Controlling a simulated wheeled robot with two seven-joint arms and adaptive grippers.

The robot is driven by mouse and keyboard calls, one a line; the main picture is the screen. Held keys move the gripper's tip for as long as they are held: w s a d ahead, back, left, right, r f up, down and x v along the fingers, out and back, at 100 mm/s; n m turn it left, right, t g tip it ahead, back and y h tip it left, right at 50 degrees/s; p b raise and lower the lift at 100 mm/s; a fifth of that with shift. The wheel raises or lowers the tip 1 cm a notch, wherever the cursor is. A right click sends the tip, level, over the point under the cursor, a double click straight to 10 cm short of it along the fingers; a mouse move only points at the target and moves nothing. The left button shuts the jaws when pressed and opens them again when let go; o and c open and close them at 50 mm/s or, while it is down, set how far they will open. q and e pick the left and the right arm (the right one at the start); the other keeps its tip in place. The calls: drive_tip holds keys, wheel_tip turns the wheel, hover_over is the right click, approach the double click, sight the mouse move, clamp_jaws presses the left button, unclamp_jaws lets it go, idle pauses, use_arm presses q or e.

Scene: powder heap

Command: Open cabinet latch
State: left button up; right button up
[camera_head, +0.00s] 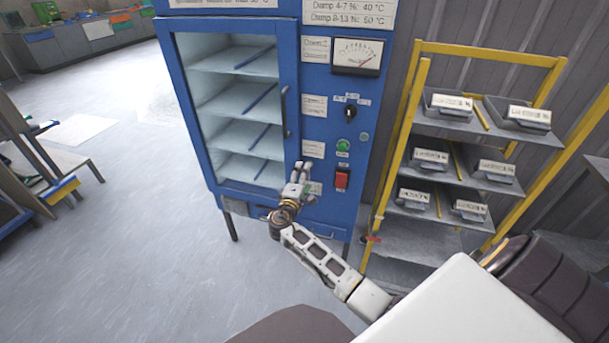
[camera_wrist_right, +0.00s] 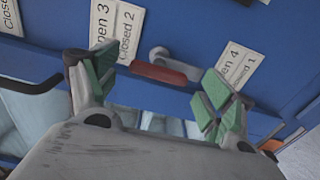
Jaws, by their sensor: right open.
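The blue cabinet (camera_head: 186,110) has a glass door with a black vertical handle (camera_head: 284,112). In the right wrist view, a latch (camera_wrist_right: 160,73) with a red grip and a grey pivot sits on the blue front between labels reading Open 3, Closed 2 and Open 4, Closed 1. My right gripper (camera_head: 302,172) is at the lower part of the cabinet front. In its wrist view the green-padded fingers (camera_wrist_right: 160,82) are spread, one on each side of the latch, with nothing held. I cannot tell whether they touch it. My left gripper is out of view.
The control panel beside the door carries a gauge (camera_head: 357,56), a black knob (camera_head: 350,111), a green button (camera_head: 343,146) and a red switch (camera_head: 342,179). A yellow-framed rack (camera_head: 411,120) with several labelled boxes stands close at right.

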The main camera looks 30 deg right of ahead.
drive_tip(key=v, duration=0.9)
drive_tip(key=shift+s+a, duration=0.25)
idle(1.0)
